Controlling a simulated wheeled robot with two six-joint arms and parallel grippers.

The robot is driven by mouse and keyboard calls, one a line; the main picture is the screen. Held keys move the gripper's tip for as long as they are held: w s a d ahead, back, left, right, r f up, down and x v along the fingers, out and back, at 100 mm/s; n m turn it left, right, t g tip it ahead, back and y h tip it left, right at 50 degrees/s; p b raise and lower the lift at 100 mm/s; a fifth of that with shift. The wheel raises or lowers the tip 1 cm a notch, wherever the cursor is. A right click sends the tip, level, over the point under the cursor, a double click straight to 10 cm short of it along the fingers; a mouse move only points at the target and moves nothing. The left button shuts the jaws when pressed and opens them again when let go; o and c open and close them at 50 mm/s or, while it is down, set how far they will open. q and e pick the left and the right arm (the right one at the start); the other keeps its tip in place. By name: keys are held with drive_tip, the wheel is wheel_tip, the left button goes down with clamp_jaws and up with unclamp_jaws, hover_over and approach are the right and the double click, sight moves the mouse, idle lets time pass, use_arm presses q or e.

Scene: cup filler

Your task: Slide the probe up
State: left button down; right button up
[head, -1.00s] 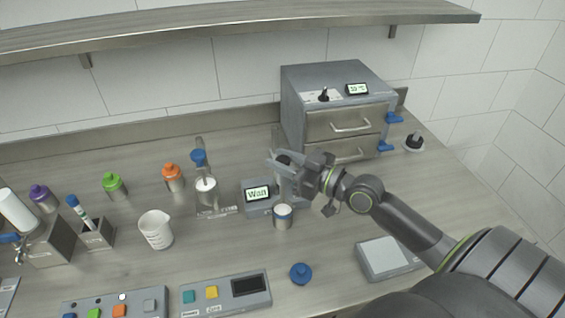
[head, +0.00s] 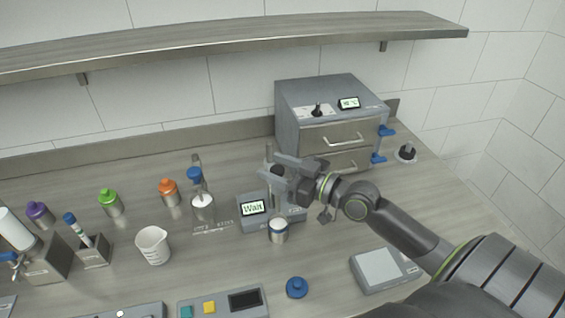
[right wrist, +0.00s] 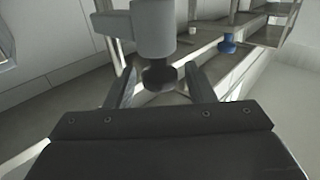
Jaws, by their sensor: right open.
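The probe unit is a grey stand with a lit display (head: 253,207) reading "Wait" and an upright post (head: 268,158) behind. A small metal cup (head: 278,231) stands at its front. My right gripper (head: 279,170) is open at the upper part of the stand and partly hides the probe. In the right wrist view, a dark round knob (right wrist: 159,76) lies between the spread fingers, below a pale cylindrical part (right wrist: 153,28). The fingers appear apart from the knob. The probe's lower end is hard to make out. My left gripper is not in view.
A grey two-drawer oven (head: 333,122) stands behind the gripper. A beaker (head: 153,246), a stirrer bottle (head: 201,205) and coloured-cap bottles (head: 110,203) stand to the left. A blue cap (head: 297,287) and a flat scale (head: 382,268) lie in front. A shelf (head: 240,45) hangs above.

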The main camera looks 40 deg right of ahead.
drive_tip(key=shift+s+d, duration=0.15)
drive_tip(key=shift+s, duration=0.15)
drive_tip(key=p+v, duration=0.2)
drive_tip(key=v, duration=1.4)
drive_tip(key=shift+s+d, duration=0.2)
drive_tip(key=shift+s, duration=0.15)
